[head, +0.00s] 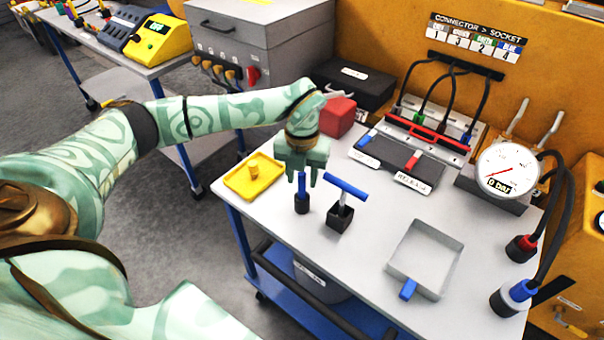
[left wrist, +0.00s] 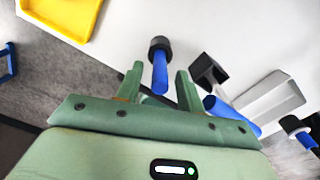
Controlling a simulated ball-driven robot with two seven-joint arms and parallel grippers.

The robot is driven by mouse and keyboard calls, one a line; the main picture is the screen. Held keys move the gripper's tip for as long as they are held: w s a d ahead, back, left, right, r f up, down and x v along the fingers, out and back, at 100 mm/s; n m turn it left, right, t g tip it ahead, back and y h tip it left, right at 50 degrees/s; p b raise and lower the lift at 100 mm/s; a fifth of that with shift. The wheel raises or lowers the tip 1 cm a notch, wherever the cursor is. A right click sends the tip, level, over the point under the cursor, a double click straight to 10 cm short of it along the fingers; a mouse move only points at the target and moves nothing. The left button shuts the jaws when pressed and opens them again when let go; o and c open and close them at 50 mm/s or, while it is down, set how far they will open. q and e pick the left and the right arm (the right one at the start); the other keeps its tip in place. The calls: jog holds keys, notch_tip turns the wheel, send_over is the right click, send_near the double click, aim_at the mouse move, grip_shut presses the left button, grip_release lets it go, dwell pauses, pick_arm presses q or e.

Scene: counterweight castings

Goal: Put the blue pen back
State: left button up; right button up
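The slim blue pen (head: 302,184) stands upright in a small round black holder (head: 303,206) on the table. My left gripper (head: 303,179) points down over it, with one finger on each side of the pen's upper part. In the left wrist view the pen (left wrist: 159,74) lies between the fingertips (left wrist: 158,76), with gaps on both sides, so the gripper looks open and empty. The black holder (left wrist: 160,46) shows beyond the pen. My right gripper is not in view.
A blue T-handle (head: 346,187) in a square black block (head: 340,218) stands close right of the pen. A yellow tray (head: 240,190) lies left, a red block (head: 338,117) behind. A grey open tray (head: 450,262) with a blue piece (head: 408,290) sits front right.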

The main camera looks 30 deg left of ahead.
pick_arm(q)
notch_tip(320, 180, up, 12)
jog(key=p, duration=0.2)
jog(key=shift+r, duration=0.15)
dwell(0.5)
